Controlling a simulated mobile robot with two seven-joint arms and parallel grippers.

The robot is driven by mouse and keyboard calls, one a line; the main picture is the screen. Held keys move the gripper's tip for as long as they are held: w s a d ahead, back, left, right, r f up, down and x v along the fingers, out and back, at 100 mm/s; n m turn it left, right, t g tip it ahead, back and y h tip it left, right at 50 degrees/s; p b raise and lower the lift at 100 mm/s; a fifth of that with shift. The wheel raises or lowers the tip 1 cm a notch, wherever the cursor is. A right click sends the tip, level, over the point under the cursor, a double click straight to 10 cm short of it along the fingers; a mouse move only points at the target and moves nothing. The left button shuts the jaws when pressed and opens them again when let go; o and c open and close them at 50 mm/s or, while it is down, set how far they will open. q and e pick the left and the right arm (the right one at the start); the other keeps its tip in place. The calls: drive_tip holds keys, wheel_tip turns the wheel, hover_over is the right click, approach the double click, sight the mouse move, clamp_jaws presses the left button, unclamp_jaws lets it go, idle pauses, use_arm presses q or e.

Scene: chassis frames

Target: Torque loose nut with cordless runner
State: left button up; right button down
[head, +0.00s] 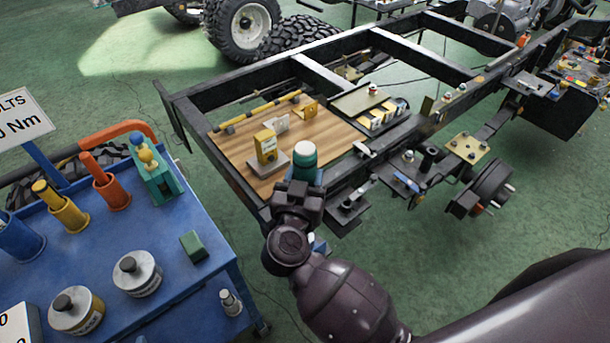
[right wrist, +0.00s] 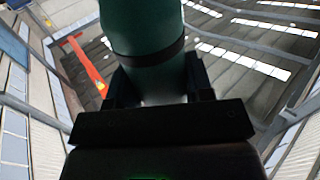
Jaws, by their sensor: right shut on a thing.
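My right gripper (head: 299,188) is shut on a green cylindrical tool (head: 304,156), which appears to be the cordless runner. The tool stands up out of the jaws with a pale round top, near the front corner of the chassis frame (head: 188,125). In the right wrist view, both fingers (right wrist: 158,82) close around the lower end of the green body (right wrist: 145,30), below a dark band. Its working tip cannot be made out. Bolt or nut heads show on the chassis brackets, one near a bracket (head: 408,156); I cannot tell which is loose. My left gripper is not in view.
A blue cart (head: 150,235) at left carries orange (head: 112,190) and yellow (head: 68,215) tool holders, two round metal weights (head: 137,272) and a green block (head: 194,245). A wooden board (head: 235,145) with small parts lies on the frame. Green floor shows between cart and frame.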

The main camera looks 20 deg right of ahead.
drive_tip(key=shift+f, duration=0.4)
idle(0.8)
drive_tip(key=shift+s+f, duration=0.1)
drive_tip(key=shift+f, duration=0.05)
idle(0.7)
drive_tip(key=shift+p, duration=0.45)
drive_tip(key=shift+r+p, duration=0.9)
drive_tip(key=shift+r, duration=0.05)
drive_tip(key=shift+r+p, duration=0.15)
drive_tip(key=shift+p, duration=0.15)
drive_tip(key=shift+r+p, duration=0.55)
drive_tip(key=shift+p, duration=0.3)
drive_tip(key=shift+r, duration=0.1)
drive_tip(key=shift+r+p, duration=0.1)
drive_tip(key=shift+p, duration=0.3)
